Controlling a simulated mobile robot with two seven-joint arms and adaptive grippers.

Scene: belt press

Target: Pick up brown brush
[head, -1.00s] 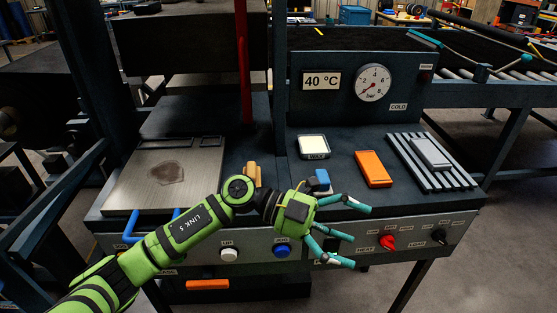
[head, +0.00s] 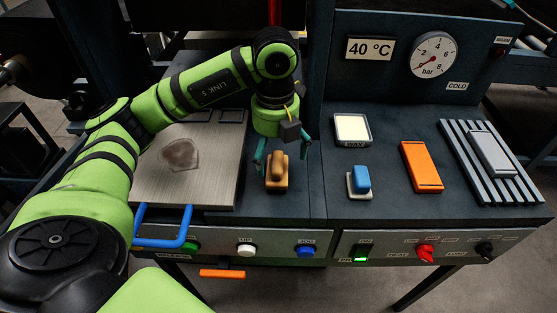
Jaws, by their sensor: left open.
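The brown brush (head: 277,180) stands on the dark bench top, just right of the metal plate, with its rounded handle upward. My left gripper (head: 280,160) points down above it, with its teal fingers spread open to the left and right of the brush handle. I cannot tell whether the fingers touch the brush. My right gripper is not in view.
The metal plate (head: 215,185) with a dark stain and blue handle (head: 165,240) lies left. To the right are a blue-handled block (head: 361,181), a wax tin (head: 352,129), an orange block (head: 421,167) and a grey block (head: 491,153) on a ribbed rack (head: 463,165). Buttons line the front panel.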

